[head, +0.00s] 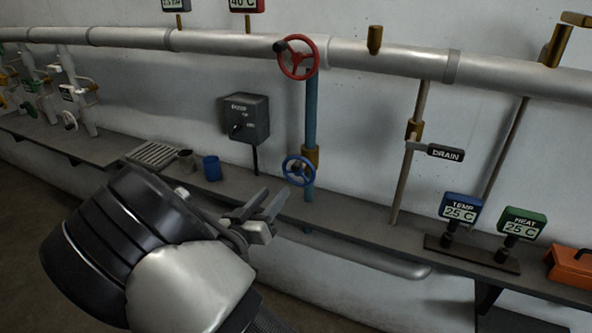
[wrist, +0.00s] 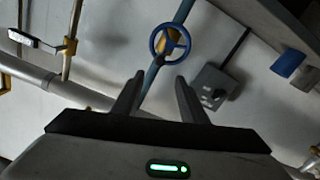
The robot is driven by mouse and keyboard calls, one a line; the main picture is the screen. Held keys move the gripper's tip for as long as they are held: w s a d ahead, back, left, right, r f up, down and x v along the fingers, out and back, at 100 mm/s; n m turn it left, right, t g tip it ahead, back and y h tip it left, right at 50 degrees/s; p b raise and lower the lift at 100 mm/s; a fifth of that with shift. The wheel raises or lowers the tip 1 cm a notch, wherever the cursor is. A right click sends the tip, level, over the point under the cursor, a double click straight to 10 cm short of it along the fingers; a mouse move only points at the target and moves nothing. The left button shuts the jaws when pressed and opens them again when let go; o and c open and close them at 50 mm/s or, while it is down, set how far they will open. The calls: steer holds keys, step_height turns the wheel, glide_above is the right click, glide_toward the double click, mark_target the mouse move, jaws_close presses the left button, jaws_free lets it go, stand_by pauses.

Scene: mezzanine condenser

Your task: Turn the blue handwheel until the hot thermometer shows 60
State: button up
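The blue handwheel (head: 299,171) is mounted on a vertical blue pipe, just above the shelf. In the wrist view the blue handwheel (wrist: 170,42) lies beyond the fingertips, between their lines. My gripper (head: 265,203) is open and empty, in front of the shelf, to the lower left of the wheel. Its two fingers (wrist: 159,78) are apart in the wrist view and do not appear to touch the wheel. A red-framed display (head: 246,4) at the top edge, partly cut off, seems to read 40 C. I cannot tell whether it is the hot thermometer.
A red handwheel (head: 298,57) sits higher on the same pipe. A dark switch box (head: 247,119), a blue cup (head: 212,168) and a drain lever (head: 445,153) are nearby. Blue TEMP (head: 460,209) and green HEAT (head: 522,224) displays read 25 C. An orange toolbox (head: 570,267) is right.

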mark_target(294, 169)
steer(key=x, duration=1.4)
steer(key=shift+f, duration=0.1)
steer(key=shift+s, duration=0.1)
jaws_close()
